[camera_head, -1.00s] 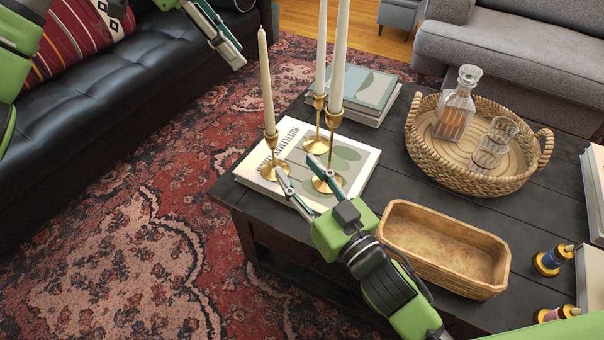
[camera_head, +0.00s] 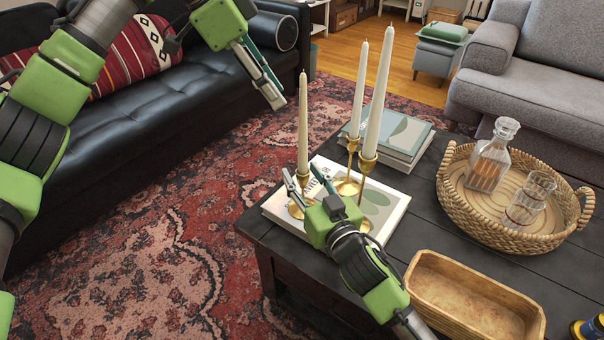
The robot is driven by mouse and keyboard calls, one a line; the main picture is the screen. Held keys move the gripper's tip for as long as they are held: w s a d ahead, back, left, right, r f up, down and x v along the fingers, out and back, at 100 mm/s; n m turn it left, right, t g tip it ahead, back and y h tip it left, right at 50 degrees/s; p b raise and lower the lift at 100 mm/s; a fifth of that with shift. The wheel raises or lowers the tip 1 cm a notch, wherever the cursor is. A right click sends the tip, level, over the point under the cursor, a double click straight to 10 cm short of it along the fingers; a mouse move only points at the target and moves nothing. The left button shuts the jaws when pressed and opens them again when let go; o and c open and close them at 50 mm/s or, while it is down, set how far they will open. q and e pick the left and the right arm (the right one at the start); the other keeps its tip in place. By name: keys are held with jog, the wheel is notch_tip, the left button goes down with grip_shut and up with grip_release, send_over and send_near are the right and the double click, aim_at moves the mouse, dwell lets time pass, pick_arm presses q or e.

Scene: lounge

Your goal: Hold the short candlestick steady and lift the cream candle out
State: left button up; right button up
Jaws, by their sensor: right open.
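The short gold candlestick (camera_head: 303,181) stands at the left of three on a book, holding the upright cream candle (camera_head: 303,125). My right gripper (camera_head: 302,178) is open, its fingers reaching up to either side of this candlestick from the front. Whether they touch it is unclear, and its lower part is partly hidden by the gripper.
Two taller candlesticks with candles (camera_head: 378,105) stand close on the right. The book (camera_head: 395,205) lies on the dark table (camera_head: 425,215). A book stack (camera_head: 400,140), a wicker tray (camera_head: 455,205) with decanter and glasses, and a wooden bowl (camera_head: 450,325) are further right.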

jog(key=shift+w+a, duration=0.2)
jog(key=shift+w, duration=0.15)
jog(key=shift+c, duration=0.3)
